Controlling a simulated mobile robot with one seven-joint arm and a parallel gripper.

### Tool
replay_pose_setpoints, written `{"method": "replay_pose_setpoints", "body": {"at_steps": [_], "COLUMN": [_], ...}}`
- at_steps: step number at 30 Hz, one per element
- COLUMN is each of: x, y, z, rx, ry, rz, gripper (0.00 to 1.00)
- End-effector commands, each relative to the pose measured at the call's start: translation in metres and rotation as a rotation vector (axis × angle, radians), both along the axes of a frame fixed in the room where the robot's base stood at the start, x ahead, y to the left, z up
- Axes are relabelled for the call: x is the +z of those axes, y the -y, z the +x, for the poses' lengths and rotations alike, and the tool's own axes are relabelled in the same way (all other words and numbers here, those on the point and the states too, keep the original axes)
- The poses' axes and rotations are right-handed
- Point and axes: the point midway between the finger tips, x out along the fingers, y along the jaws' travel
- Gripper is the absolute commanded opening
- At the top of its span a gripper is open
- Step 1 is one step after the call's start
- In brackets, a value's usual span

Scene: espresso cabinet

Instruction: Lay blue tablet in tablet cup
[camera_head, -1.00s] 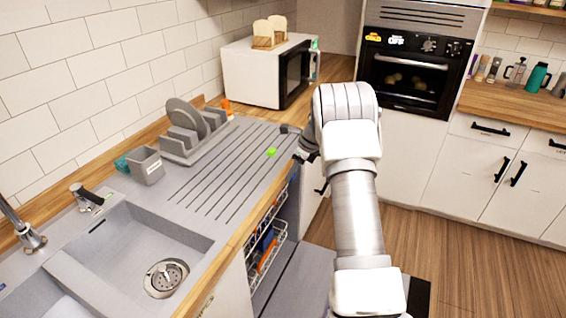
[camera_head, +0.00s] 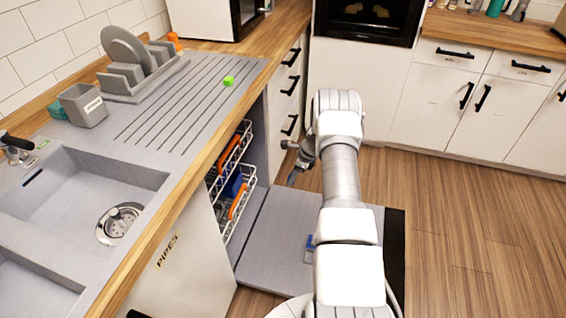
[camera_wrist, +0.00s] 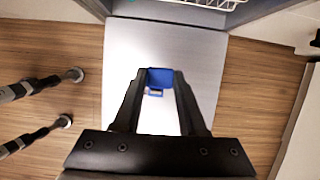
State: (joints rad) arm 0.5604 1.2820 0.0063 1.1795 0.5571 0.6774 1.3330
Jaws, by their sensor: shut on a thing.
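My gripper (camera_wrist: 158,80) is shut on the blue tablet (camera_wrist: 159,75), which sits between its fingertips in the wrist view. In the head view my gripper (camera_head: 291,163) is over the open dishwasher door, and the tablet cannot be made out there. The tablet cup appears as a small blue-edged recess (camera_wrist: 155,92) on the door, just below the tablet in the wrist picture and partly hidden by it. In the head view a blue bit of the cup (camera_head: 310,243) shows beside my arm, which covers the rest. The tablet's height above the door cannot be told.
The dishwasher door (camera_head: 275,230) lies open and flat. Racks (camera_head: 233,185) holding blue and orange items stand inside to the left. The counter (camera_head: 185,100) with a green block (camera_head: 228,81) is higher at left. Wooden floor (camera_head: 450,220) is free at right.

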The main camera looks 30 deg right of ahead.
Motion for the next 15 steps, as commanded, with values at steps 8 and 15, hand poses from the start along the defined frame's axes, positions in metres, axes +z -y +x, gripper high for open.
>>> {"method": "replay_pose_setpoints", "body": {"at_steps": [8, 15], "x": [-0.103, -0.183], "y": [0.019, 0.030], "z": [-0.033, -0.062], "rx": [-0.006, -0.012], "ry": [-0.004, -0.004], "rz": [0.004, 0.007], "gripper": [0.00, 0.00]}}
